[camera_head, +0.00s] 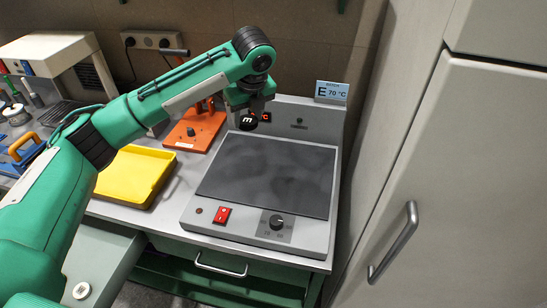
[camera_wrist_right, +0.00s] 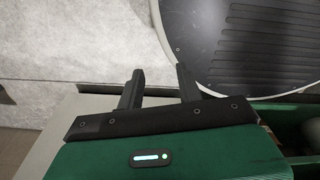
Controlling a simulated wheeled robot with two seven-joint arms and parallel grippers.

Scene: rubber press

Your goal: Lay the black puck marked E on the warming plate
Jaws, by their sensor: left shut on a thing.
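The warming plate (camera_head: 270,178) is a light grey unit with a flat, dark, bare top. My left gripper (camera_head: 249,112) comes in from the left and points down over the back left part of the plate. It is shut on the black puck marked E (camera_head: 249,123), whose white letter appears turned on its side. The puck seems to be above the dark surface; the exact gap cannot be told. My right gripper (camera_wrist_right: 159,82) shows only in the right wrist view, with fingers apart and nothing between them.
A blue sign reading E 70 °C (camera_head: 332,91) stands behind the plate. A red switch (camera_head: 222,215) and a knob (camera_head: 276,222) are on its front. A yellow tray (camera_head: 132,178) and an orange stand (camera_head: 192,133) are left. A tall cabinet (camera_head: 460,180) closes off the right.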

